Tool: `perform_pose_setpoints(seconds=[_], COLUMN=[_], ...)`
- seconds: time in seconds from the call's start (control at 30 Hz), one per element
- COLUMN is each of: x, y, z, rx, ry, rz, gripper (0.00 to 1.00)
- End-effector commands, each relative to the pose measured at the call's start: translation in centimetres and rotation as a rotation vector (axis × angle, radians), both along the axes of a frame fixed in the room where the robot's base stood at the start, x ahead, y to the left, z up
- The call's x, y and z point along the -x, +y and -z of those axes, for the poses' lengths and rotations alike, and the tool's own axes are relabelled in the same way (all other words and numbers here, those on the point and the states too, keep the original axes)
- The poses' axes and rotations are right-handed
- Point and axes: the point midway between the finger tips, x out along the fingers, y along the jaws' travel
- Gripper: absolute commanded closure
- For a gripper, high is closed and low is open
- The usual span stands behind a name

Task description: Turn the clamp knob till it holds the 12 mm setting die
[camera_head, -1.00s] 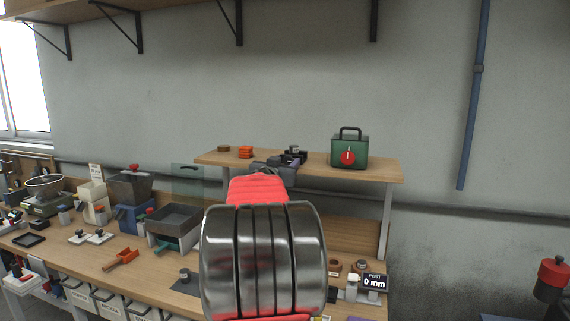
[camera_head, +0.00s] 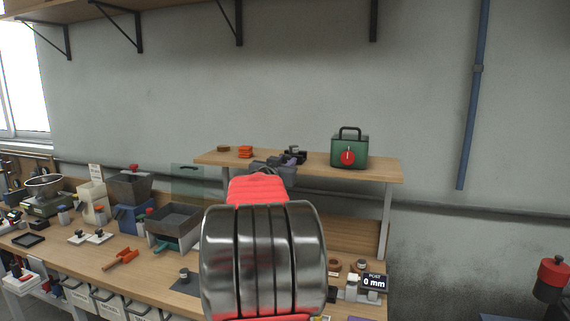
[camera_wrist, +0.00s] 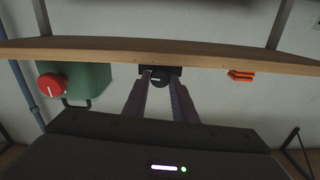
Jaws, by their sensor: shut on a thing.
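The clamp (camera_head: 294,154) is a small dark device on the raised wooden shelf, with a small grey piece on top; I cannot tell whether that is the setting die. In the wrist view, which is upside down, the dark round clamp knob (camera_wrist: 159,80) lies between my fingertips, in front of the black clamp body (camera_wrist: 174,70). My gripper (camera_wrist: 160,88) has its two purple-grey fingers shut on the knob. In the head view my gripper (camera_head: 287,165) reaches the shelf's front edge, and my arm hides part of the view below it.
The shelf (camera_head: 375,172) also carries a green box with a red dial (camera_head: 349,152) to the right and orange pieces (camera_head: 245,152) to the left. Below, the bench holds hoppers, a grey tray (camera_head: 172,225) and a post display (camera_head: 375,282) reading 0 mm.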

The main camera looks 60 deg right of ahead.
Motion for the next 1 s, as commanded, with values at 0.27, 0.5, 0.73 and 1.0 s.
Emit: perform_pose_setpoints(seconds=[0.27, 0.5, 0.73, 1.0], x=[0.06, 0.10, 0.10, 0.09], y=[0.00, 0.01, 0.01, 0.01], z=[0.05, 0.07, 0.08, 0.07], rx=[-0.022, -0.039, -0.040, -0.040], ry=[-0.133, -0.241, -0.249, -0.248], rz=[0.000, 0.001, 0.001, 0.000], gripper=[0.98, 0.98, 0.98, 0.63])
